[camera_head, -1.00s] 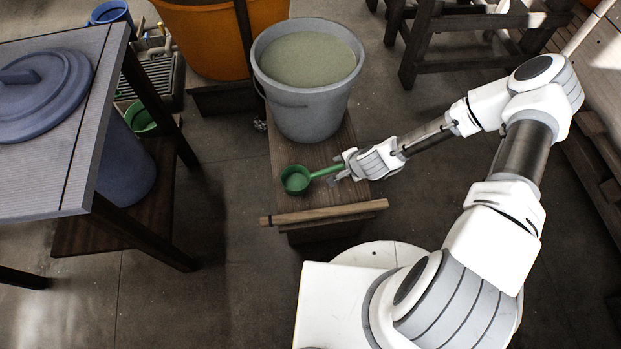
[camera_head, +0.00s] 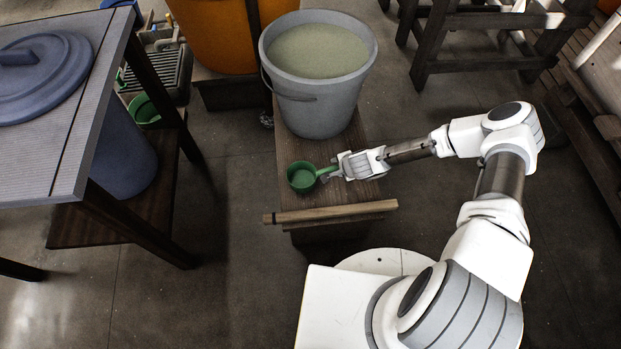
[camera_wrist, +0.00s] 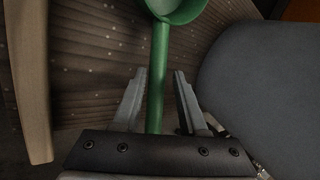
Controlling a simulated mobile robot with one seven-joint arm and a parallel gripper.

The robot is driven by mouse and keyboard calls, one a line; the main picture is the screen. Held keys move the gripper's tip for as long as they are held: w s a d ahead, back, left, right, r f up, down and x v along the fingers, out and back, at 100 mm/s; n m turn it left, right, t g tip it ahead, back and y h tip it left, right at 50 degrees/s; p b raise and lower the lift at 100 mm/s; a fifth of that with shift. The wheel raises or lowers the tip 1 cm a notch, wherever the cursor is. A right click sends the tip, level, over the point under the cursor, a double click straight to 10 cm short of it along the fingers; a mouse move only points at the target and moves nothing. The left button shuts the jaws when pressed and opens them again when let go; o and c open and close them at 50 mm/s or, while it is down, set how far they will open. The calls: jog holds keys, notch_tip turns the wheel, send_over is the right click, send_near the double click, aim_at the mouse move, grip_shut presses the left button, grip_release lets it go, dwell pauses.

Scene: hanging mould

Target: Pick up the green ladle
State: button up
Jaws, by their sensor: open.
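The green ladle (camera_head: 301,178) sits on a low wooden stand, its round bowl to the left and its handle pointing right toward my gripper (camera_head: 333,173). In the wrist view the ladle's handle (camera_wrist: 158,75) runs between the two fingers of my gripper (camera_wrist: 160,88). The fingers are open, with a gap on each side of the handle. The bowl is at the top of the wrist view, partly cut off. The end of the handle is hidden behind the gripper's body.
A grey bucket (camera_head: 300,112) of pale greenish liquid stands on the stand (camera_head: 290,150) just behind the ladle; its wall fills the right of the wrist view. A wooden stick (camera_head: 330,212) lies along the front edge. A table (camera_head: 80,120) with a blue lid stands left.

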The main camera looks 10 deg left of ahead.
aim_at(335, 168)
jog(key=x, duration=0.1)
jog(key=b+x, duration=0.1)
jog(key=x, duration=0.1)
jog(key=b+x, duration=0.1)
jog(key=x, duration=0.1)
jog(key=shift+d+f, duration=0.1)
jog(key=shift+d, duration=0.2)
jog(key=shift+c, duration=0.4)
grip_shut()
